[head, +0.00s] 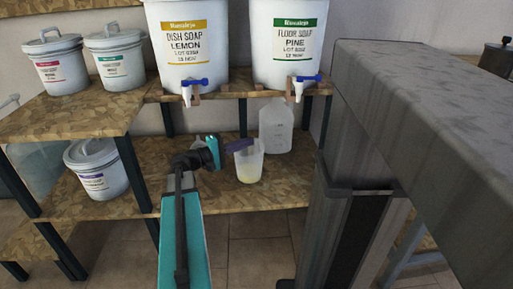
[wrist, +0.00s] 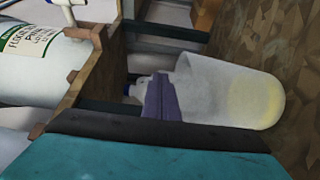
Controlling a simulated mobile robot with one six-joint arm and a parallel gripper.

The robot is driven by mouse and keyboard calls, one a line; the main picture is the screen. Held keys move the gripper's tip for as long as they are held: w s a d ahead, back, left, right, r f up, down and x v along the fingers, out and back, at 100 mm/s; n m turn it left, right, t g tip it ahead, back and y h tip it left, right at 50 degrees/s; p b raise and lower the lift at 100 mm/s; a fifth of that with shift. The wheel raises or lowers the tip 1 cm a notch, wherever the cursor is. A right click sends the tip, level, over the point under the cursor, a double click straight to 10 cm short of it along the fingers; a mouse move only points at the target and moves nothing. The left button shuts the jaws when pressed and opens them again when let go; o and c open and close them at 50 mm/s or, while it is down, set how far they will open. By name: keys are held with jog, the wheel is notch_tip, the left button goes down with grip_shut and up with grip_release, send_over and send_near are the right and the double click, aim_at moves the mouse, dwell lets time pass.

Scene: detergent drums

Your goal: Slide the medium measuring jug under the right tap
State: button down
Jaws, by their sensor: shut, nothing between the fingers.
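The measuring jug (head: 249,165) is translucent, with pale yellow at its bottom. It stands upright on the lower wooden shelf, left of the right tap (head: 298,86), which has a blue handle and hangs from the pine floor soap drum (head: 289,52). My gripper (head: 240,146) is shut and empty, its purple fingers at the jug's upper left side. In the wrist view, turned sideways, the purple fingers (wrist: 163,98) overlap the jug (wrist: 225,90); I cannot tell whether they touch it. The right drum also shows there (wrist: 40,62).
A larger translucent container (head: 276,127) stands behind and right of the jug. The left tap (head: 190,88) hangs from the lemon dish soap drum (head: 186,45). White buckets (head: 97,168) stand at left. Bare shelf (head: 285,178) lies right of the jug, with a post beyond.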

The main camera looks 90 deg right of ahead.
jog(key=w+d+b, duration=0.2)
jog(key=w+b, duration=0.1)
jog(key=w, duration=0.7)
jog(key=shift+s+a+f+b, duration=0.1)
jog(key=shift+s+f+b, duration=0.3)
jog(key=shift+f, duration=0.45)
jog(key=shift+s+d+f+b, duration=0.1)
jog(key=shift+s+f+b, duration=0.05)
jog(key=shift+f+b, duration=0.55)
jog(key=shift+s+a+f+b, duration=0.1)
jog(key=shift+s+f+b, duration=0.2)
jog(key=shift+f, duration=0.65)
jog(key=s+a+p, duration=0.1)
jog(key=s+a, duration=0.1)
jog(key=s, duration=0.7)
jog(key=s+a+p, duration=0.2)
jog(key=s, duration=0.6)
jog(key=shift+s, duration=0.4)
